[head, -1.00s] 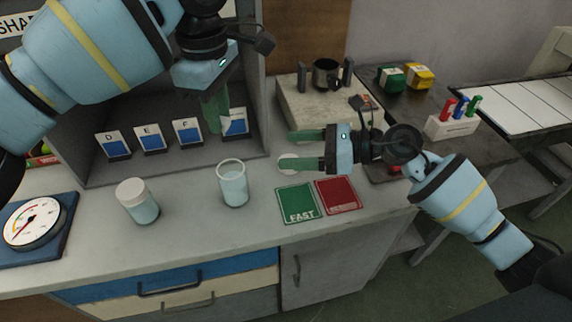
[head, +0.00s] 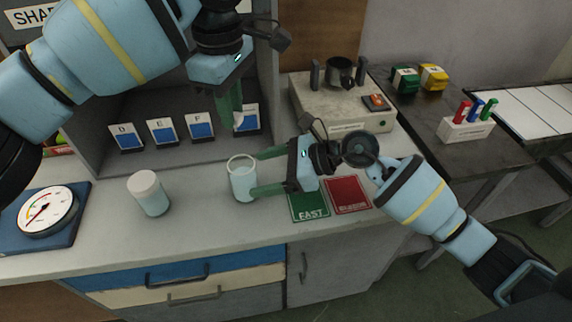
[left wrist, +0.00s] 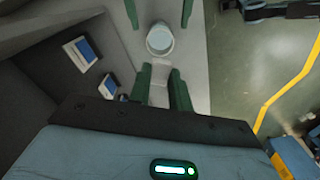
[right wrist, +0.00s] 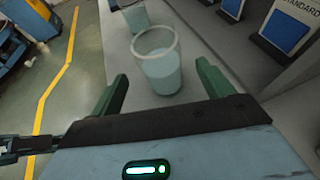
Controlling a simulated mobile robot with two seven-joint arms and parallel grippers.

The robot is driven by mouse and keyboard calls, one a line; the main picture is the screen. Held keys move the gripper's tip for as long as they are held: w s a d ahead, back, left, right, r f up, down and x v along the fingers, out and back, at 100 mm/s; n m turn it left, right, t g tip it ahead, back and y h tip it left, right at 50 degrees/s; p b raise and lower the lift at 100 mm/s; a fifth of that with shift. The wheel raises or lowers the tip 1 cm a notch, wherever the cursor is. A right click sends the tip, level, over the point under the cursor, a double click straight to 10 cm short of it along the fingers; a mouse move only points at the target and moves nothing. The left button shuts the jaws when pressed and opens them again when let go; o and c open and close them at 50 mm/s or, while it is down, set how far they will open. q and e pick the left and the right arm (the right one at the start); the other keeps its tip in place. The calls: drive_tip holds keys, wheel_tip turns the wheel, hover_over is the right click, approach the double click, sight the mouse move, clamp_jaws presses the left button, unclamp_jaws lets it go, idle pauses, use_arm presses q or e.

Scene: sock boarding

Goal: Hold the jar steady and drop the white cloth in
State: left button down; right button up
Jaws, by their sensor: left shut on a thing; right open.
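The open clear jar (head: 243,183), with pale contents, stands upright on the counter. My right gripper (head: 260,172) is open, its green fingers on either side of the jar's near part; contact cannot be told. In the right wrist view the jar (left wrist: 160,40) (right wrist: 160,72) sits ahead, between and beyond the fingertips. My left gripper (head: 232,122) is shut on the white cloth (head: 239,121), pointing down above and slightly behind the jar. The cloth also shows between the fingers in the left wrist view (left wrist: 160,86).
Green (head: 309,205) and red (head: 347,194) cards lie beside the right gripper. Lettered cards (head: 163,132) stand in the shelf behind. Counter between the two jars is clear.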

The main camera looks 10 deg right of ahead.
sight(243, 176)
drive_tip(key=shift+x, duration=2.75)
drive_tip(key=c, duration=1.2)
use_arm(q)
wheel_tip(243, 176, down, 8)
drive_tip(key=shift+f, duration=0.25)
use_arm(e)
drive_tip(key=shift+o, duration=0.2)
use_arm(q)
drive_tip(key=c, duration=1.2)
unclamp_jaws()
